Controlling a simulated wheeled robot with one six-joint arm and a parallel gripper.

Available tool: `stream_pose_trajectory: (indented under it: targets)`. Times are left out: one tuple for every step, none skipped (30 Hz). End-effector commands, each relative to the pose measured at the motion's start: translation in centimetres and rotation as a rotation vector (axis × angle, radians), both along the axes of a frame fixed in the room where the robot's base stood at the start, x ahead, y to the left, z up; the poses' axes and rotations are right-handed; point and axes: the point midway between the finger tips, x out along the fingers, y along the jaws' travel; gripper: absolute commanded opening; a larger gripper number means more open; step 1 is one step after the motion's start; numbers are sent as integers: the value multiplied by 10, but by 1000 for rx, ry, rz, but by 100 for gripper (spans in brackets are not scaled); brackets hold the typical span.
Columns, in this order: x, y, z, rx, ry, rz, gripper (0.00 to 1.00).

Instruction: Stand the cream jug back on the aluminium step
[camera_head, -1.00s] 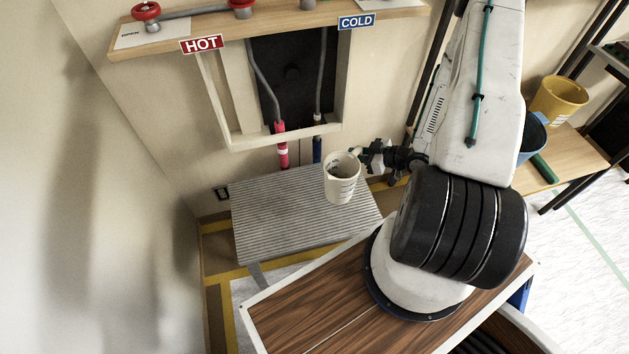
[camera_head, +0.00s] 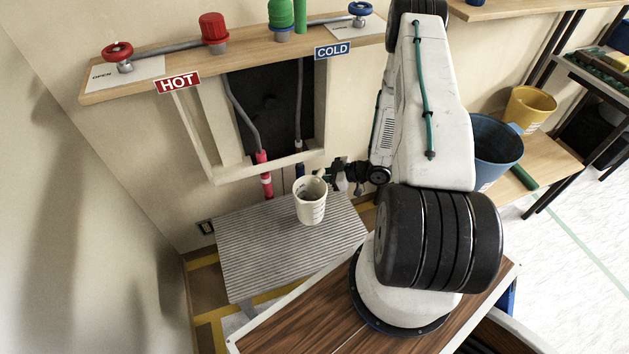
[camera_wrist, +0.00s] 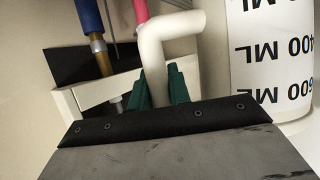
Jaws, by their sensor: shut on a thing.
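The cream jug (camera_head: 311,206), with black volume markings, is upright in the head view over the ribbed aluminium step (camera_head: 250,250), towards its back right part. I cannot tell whether its base touches the step. My gripper (camera_head: 325,174) is behind and to the right of the jug, shut on its handle. In the wrist view the jug's wall (camera_wrist: 270,65) fills the right side, its markings upside down. Its bent handle runs down between my green fingers (camera_wrist: 163,90).
A wooden shelf (camera_head: 240,45) with valves and HOT and COLD signs is above, over a framed wall recess (camera_head: 265,110). Pink (camera_head: 266,185) and blue pipes descend behind the step. Blue (camera_head: 495,150) and yellow buckets (camera_head: 530,108) stand right. The step's left part is clear.

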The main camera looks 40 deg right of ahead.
Motion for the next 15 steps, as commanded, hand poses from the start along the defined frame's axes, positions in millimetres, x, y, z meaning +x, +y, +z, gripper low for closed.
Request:
stream_pose_trajectory:
  targets:
    - [4, 1, 0, 0, 0, 2, 0]
    - [5, 2, -1, 0, 0, 2, 0]
    - [7, 2, -1, 0, 0, 2, 0]
    - [9, 2, -1, 0, 0, 2, 0]
    - [11, 3, -1, 0, 0, 2, 0]
    - [15, 3, -1, -1, -1, 3, 0]
    - [19, 4, -2, 0, -1, 3, 0]
    - [22, 5, -4, 1, -1, 3, 0]
    - [19, 5, -13, 4, 3, 1, 0]
    - [19, 5, -18, 3, 2, 1, 0]
    - [19, 5, -24, 3, 2, 1, 0]
    - [19, 5, -30, 2, 2, 1, 0]
    - [19, 4, -33, 1, 1, 1, 0]
    - [19, 4, -36, 1, 1, 1, 0]
    - [19, 4, -37, 1, 0, 2, 0]
